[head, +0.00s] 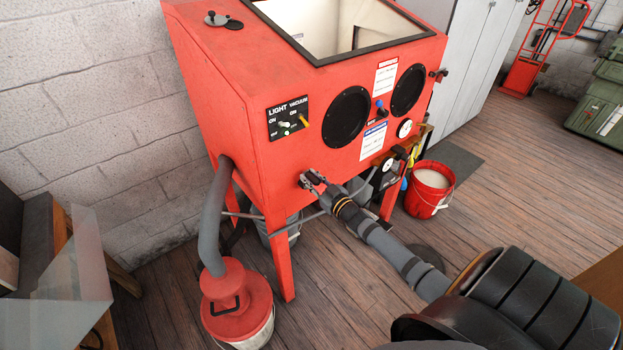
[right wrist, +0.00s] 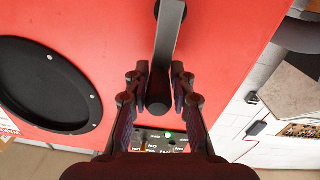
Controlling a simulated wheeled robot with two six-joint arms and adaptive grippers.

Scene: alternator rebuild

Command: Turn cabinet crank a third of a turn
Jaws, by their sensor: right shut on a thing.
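The red cabinet (head: 230,110) stands against the brick wall, with two round black glove ports on its sloped front. My right gripper (head: 310,181) is at the lower front of the cabinet in the head view. The right wrist view shows the dark grey crank (right wrist: 168,45) as a bar against the red panel, its rounded handle end toward the camera. My right gripper's fingers (right wrist: 158,88) stand on both sides of the handle, shut on it. In the head view the gripper largely hides the crank. My left gripper is not in view.
A red vacuum canister (head: 237,300) with a grey hose stands at the cabinet's left front leg. A red bucket (head: 430,190) stands on the floor to the right. A switch panel (head: 289,118) is on the cabinet front. Wooden floor (head: 340,300) is open in front.

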